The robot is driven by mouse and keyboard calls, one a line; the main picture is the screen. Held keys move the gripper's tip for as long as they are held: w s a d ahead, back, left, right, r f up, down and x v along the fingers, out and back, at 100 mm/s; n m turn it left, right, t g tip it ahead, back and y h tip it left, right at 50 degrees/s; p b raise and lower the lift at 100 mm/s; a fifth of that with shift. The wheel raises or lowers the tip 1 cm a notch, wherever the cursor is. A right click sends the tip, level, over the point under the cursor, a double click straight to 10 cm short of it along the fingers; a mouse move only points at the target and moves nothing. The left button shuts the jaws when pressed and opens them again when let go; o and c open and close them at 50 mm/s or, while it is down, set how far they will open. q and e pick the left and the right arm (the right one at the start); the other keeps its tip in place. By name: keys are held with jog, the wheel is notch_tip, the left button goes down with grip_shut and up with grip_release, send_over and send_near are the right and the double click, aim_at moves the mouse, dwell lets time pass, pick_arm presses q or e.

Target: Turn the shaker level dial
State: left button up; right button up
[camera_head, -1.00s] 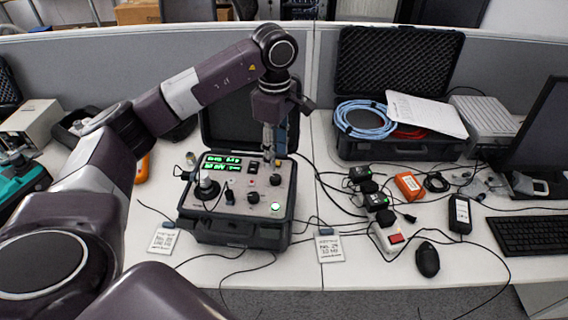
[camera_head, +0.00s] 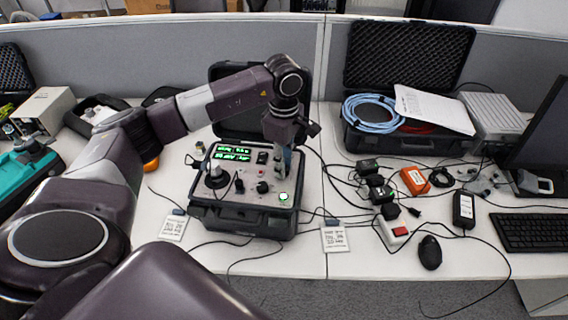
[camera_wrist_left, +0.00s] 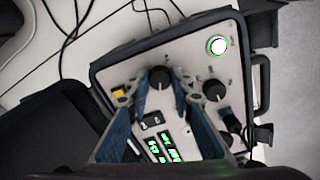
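The shaker control box (camera_head: 243,216) is an open black case with a light panel, green displays (camera_head: 233,153), several knobs and a lit green button (camera_head: 284,197). My left gripper (camera_head: 283,173) reaches down over the panel's right side. In the left wrist view, its two blue-grey fingers (camera_wrist_left: 162,84) stand apart on either side of a black dial (camera_wrist_left: 159,78). I cannot tell whether they touch it. In the head view the gripper hides this dial. Another black knob (camera_head: 262,187) sits to its left. The labels are too small to read. My right gripper is not in view.
The box's raised lid (camera_head: 235,88) stands behind the panel. Label cards (camera_head: 173,227) lie on the desk beside the box.

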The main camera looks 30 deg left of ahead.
pick_arm(q)
grip_shut()
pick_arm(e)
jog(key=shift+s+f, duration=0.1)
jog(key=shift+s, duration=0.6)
pick_arm(q)
jog(key=shift+n+b, duration=0.45)
jog(key=shift+n, duration=0.35)
jog(key=n+b, duration=0.1)
jog(key=n, duration=0.2)
jog(key=n+b, duration=0.1)
jog(key=n, duration=0.3)
jog(key=shift+n, duration=0.4)
jog(key=shift+w+r+n+b, duration=0.1)
jog(key=shift+n+b, duration=0.35)
jog(key=shift+n, duration=1.25)
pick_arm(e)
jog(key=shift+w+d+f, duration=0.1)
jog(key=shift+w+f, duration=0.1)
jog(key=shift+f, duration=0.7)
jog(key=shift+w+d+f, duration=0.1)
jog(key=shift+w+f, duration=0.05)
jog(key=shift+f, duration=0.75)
pick_arm(q)
jog(key=shift+n, duration=0.3)
jog(key=o, duration=0.6)
grip_release()
